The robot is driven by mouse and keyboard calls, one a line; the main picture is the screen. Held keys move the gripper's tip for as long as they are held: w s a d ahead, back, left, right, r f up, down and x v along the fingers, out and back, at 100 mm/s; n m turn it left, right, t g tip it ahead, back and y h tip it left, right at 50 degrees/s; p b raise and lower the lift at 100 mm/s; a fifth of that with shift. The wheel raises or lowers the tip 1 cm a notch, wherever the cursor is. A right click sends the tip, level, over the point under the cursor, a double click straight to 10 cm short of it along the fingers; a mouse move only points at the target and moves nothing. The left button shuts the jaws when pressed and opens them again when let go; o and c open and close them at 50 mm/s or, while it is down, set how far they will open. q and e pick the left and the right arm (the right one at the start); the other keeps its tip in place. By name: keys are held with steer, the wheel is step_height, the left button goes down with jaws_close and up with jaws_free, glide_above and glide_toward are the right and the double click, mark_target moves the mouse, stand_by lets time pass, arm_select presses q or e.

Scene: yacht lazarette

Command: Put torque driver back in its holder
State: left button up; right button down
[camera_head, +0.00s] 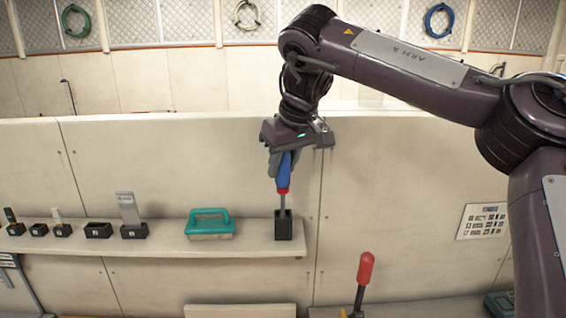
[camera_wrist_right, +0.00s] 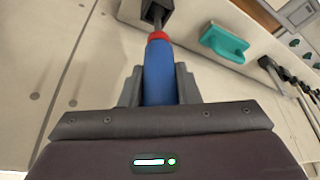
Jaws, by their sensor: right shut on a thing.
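The torque driver (camera_head: 283,172) has a blue handle, a red collar and a grey shaft. My right gripper (camera_head: 283,160) is shut on its blue handle and holds it upright, shaft down. The holder (camera_head: 283,226) is a dark block at the right end of the shelf, and the lower shaft meets its top opening. How deep the tip sits is hidden. In the right wrist view the blue handle (camera_wrist_right: 159,75) lies between the fingers, and the shaft runs to the dark holder (camera_wrist_right: 157,10). My left gripper is not in view.
The shelf (camera_head: 260,248) also bears a teal-handled float (camera_head: 209,224) left of the holder and several dark blocks with tools farther left. A red-handled lever (camera_head: 365,270) stands below right. A pale wall panel (camera_head: 400,190) is behind.

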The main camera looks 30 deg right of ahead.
steer(key=shift+f+b, duration=0.65)
steer(key=shift+f, duration=0.3)
steer(key=c, duration=1)
jaws_free()
steer(key=v, duration=0.8)
steer(key=shift+a, duration=0.1)
steer(key=shift+w, duration=0.1)
